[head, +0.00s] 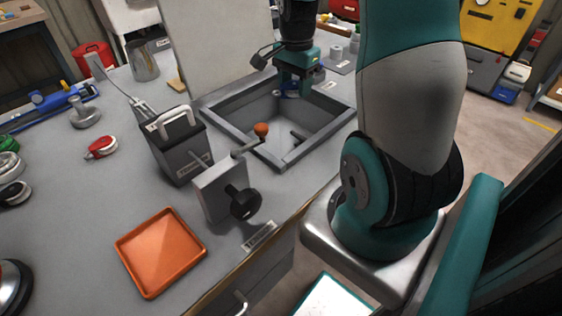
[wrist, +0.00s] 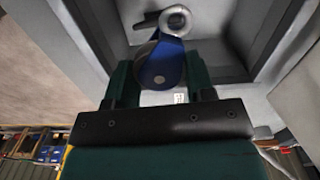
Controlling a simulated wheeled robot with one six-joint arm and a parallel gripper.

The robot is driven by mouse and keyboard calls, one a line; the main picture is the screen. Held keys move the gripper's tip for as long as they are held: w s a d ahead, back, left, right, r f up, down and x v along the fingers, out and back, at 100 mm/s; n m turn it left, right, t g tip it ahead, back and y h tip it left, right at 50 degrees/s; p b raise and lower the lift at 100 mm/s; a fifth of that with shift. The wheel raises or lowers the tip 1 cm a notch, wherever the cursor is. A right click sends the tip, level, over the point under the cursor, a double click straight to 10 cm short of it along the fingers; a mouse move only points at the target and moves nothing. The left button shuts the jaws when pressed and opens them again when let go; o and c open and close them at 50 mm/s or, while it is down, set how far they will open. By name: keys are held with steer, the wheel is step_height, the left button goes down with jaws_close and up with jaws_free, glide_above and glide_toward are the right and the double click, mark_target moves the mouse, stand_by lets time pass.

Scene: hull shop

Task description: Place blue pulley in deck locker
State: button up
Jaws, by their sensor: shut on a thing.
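The blue pulley (wrist: 160,65) has a round cheek and a metal eye at its far end in the wrist view. My gripper (wrist: 160,88) is shut on it. In the head view my gripper (head: 291,86) points down over the far part of a grey, open-topped recess in the bench, which looks like the deck locker (head: 222,121). The pulley shows there only as a small blue patch (head: 290,93) below the jaws. A pale upright panel (head: 218,45) stands behind the locker. I cannot tell whether the pulley touches the locker floor.
A crank with an orange knob (head: 262,130) reaches over the locker's near left edge, from a grey box (head: 212,190). A dark case (head: 175,155) stands beside it. An orange tray (head: 160,250) lies in front. A red pulley (head: 101,147) lies on the left.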

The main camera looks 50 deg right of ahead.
mark_target(293, 146)
step_height(293, 146, down, 20)
steer(key=b, duration=0.2)
steer(key=shift+s+b, duration=0.1)
steer(key=shift+b, duration=0.25)
steer(key=shift+f, duration=0.15)
steer(key=o, duration=0.9)
step_height(293, 146, up, 12)
steer(key=shift+r+p, duration=0.15)
steer(key=shift+p, duration=0.7)
